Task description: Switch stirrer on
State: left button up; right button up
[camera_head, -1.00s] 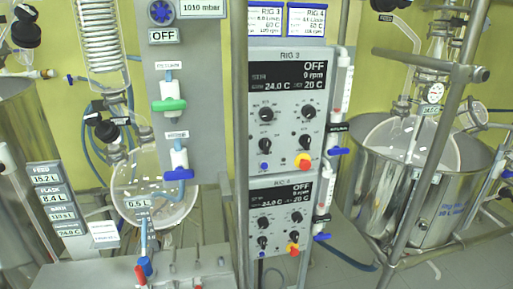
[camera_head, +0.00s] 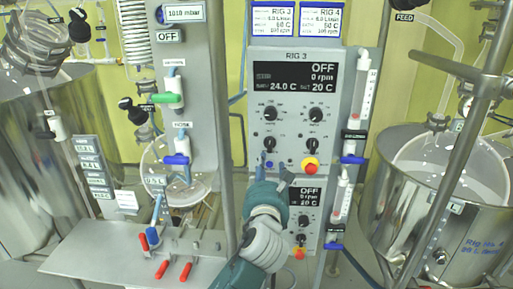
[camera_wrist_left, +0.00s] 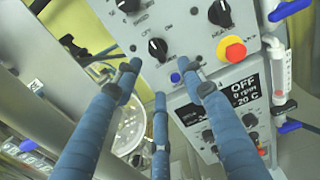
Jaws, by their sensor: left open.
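The upper control panel (camera_head: 305,130), labelled RIG 3, reads OFF, 0 rpm, 24.0 C and set 20 C. It carries several black knobs, including the lower left knob (camera_head: 270,144), which also shows in the left wrist view (camera_wrist_left: 158,48). Below that knob is a small blue button (camera_wrist_left: 175,77). A red and yellow stop button (camera_head: 310,167) sits to the right. My left gripper (camera_head: 272,162) is open and empty, its blue fingers pointing at the panel's lower left. In the left wrist view its fingertips (camera_wrist_left: 158,78) surround the blue button area; contact cannot be told.
The lower panel (camera_head: 309,230) is partly hidden by my left arm and also reads OFF in the left wrist view. Valves with blue handles (camera_head: 354,160) stand right of the panels. A metal post (camera_head: 226,130) stands to the left. A steel vessel (camera_head: 470,235) is at the right.

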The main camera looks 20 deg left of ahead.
aim_at(268, 145)
pick_arm(q)
jog(key=x, duration=0.3)
jog(key=p+x, duration=0.1)
jog(key=x, duration=0.2)
jog(key=r+p+x, duration=0.1)
jog(key=x, duration=0.2)
jog(key=shift+w+a, duration=0.2)
jog(key=shift+a, duration=0.2)
jog(key=shift+w+a+f, duration=0.1)
jog(key=shift+w+a, duration=0.15)
jog(key=shift+w, duration=0.35)
grip_shut()
